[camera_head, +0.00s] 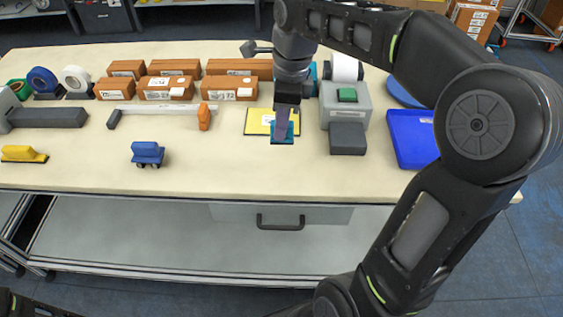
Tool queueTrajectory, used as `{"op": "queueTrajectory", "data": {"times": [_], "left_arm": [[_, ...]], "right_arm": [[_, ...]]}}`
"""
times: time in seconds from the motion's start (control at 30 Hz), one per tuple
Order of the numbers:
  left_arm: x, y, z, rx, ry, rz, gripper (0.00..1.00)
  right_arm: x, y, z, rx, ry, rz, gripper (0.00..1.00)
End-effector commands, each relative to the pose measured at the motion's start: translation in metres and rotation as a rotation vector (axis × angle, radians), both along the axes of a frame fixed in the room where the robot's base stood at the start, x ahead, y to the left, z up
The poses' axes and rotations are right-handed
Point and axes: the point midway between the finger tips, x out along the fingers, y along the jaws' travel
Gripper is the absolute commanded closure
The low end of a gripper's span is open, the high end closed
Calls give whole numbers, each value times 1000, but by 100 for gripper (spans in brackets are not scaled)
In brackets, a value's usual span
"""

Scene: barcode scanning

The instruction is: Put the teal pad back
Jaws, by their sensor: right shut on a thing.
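My right gripper (283,126) points down over the middle of the table and is shut on the teal pad (283,139). The pad is a small flat teal piece, partly covered by the gripper. It overlaps the lower right part of a flat yellow item (257,122) with a white label in this view. I cannot tell whether the pad touches the yellow item or the table. My left gripper is out of the picture.
A grey device (338,97) with a green top stands right of the gripper, and a blue tray (407,135) lies beyond it. Brown boxes (232,88) line the back. A blue cart-like item (147,153) sits front left. The table front (225,170) is clear.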

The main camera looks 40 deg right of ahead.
Motion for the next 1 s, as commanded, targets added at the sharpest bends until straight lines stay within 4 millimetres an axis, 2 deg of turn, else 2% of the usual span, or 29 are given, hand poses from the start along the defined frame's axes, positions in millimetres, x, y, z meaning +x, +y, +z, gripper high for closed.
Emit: {"op": "queueTrajectory", "data": {"times": [0.3, 0.67, 1.0], "left_arm": [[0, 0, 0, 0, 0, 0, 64], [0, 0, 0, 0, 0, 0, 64], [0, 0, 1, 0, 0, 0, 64]], "right_arm": [[-1, 0, -52, 0, 3, 1, 100], [0, 0, -58, 0, 1, 1, 100], [-1, 0, -94, 1, 3, 1, 100]]}}
